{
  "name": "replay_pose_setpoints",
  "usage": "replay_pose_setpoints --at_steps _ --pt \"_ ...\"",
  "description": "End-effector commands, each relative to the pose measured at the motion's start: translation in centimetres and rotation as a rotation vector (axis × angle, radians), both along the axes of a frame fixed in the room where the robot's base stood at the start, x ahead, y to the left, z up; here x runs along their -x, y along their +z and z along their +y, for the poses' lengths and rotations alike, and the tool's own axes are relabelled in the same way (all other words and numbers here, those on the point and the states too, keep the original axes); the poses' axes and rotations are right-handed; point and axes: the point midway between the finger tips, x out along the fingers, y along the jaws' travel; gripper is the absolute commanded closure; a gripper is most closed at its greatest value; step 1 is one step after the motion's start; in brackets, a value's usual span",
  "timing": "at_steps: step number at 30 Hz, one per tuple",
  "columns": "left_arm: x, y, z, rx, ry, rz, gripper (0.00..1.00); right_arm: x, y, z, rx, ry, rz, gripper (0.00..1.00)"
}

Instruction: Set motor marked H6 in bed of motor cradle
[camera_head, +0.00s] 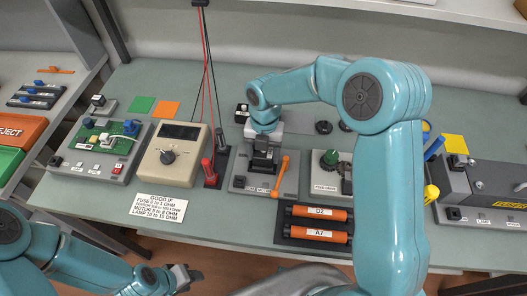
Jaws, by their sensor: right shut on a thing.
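The motor cradle (240,183) is a grey box with an orange lever (281,176) on its right side, at the middle of the bench. My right gripper (265,150) reaches down over it from above. It is shut on a dark thing (263,164) at the cradle's bed, likely the motor. No H6 mark can be read, and the gripper hides most of the held thing, so I cannot tell whether it touches the bed. My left gripper (188,276) is low at the front, off the bench edge. I cannot tell whether its jaws are open.
A beige meter (172,155) with red and black probes stands left of the cradle. A green-board fixture (103,148) is further left. Orange cartridges D2 (320,213) and A7 (320,234) lie in a dark rack at front. A grey fixture (485,185) stands right.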

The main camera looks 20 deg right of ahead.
Motion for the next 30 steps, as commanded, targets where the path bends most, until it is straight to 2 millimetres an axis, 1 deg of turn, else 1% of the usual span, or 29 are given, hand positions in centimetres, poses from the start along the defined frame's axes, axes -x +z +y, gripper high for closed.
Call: replay_pose_setpoints --at_steps 1,8,9,11,12,26,30 --pt "0.00 0.19 0.00 0.000 0.000 0.000 0.57 -0.03 0.23 0.00 0.000 0.000 -0.001 0.70" --pt "0.01 0.20 0.00 0.000 0.000 0.000 0.57 -0.03 0.22 0.00 0.000 0.000 -0.001 0.70" --pt "0.00 0.20 0.00 0.000 0.000 0.000 0.57 -0.03 0.22 0.00 0.000 0.000 -0.001 0.35" --pt "0.00 0.20 0.00 0.000 0.000 0.000 0.57 -0.03 0.22 0.00 0.000 0.000 -0.001 0.15" --pt "0.00 0.20 0.00 0.000 0.000 0.000 0.57 -0.03 0.22 0.00 0.000 0.000 -0.001 0.08" --pt "0.00 0.18 0.00 0.000 0.000 0.000 0.57 0.10 0.10 -0.08 0.001 0.000 0.003 0.08" --pt "0.00 0.13 0.00 0.000 0.000 0.000 0.57 -0.02 0.69 -0.13 0.002 0.000 0.002 0.08"
